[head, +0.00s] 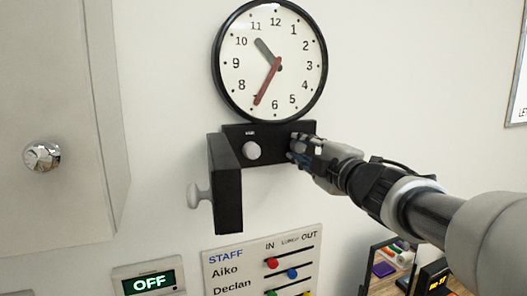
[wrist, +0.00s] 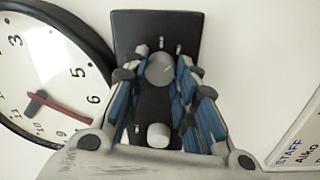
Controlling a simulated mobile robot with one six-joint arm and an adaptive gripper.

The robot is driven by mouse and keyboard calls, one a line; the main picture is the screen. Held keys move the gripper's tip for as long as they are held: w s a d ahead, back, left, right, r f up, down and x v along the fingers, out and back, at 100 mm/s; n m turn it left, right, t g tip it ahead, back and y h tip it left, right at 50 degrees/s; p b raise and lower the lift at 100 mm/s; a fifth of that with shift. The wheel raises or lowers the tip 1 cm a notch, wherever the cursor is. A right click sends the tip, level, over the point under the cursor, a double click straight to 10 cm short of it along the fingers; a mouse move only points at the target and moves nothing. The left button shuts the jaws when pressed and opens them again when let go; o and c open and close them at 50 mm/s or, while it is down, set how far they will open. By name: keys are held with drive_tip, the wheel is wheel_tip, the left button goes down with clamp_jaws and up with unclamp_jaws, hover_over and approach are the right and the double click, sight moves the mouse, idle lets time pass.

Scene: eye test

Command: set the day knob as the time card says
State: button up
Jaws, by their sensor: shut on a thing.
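A black panel (head: 275,130) hangs on the wall under a round clock (head: 307,22) and bears two round knobs. The left knob (head: 251,150) is pale grey and free, under a tiny label I cannot read. The right knob, grey (wrist: 160,68) in the wrist view, is mostly hidden by my gripper in the head view. My gripper (head: 297,150) is shut on this right knob, its blue-padded fingers on both sides. The free knob also shows lower in the wrist view (wrist: 158,134). Which knob is the day knob, and any time card, I cannot make out.
A black flap (head: 228,185) with a grey pull (head: 198,194) sticks out at the panel's left. Below are a display (head: 149,284) reading OFF and a staff board (head: 232,262) with coloured sliders. A white cabinet (head: 60,90) with a silver knob (head: 42,156) stands left.

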drive_tip(key=o, duration=1)
drive_tip(key=shift+o, duration=0.2)
drive_tip(key=v, duration=0.7)
drive_tip(key=shift+s, duration=0.3)
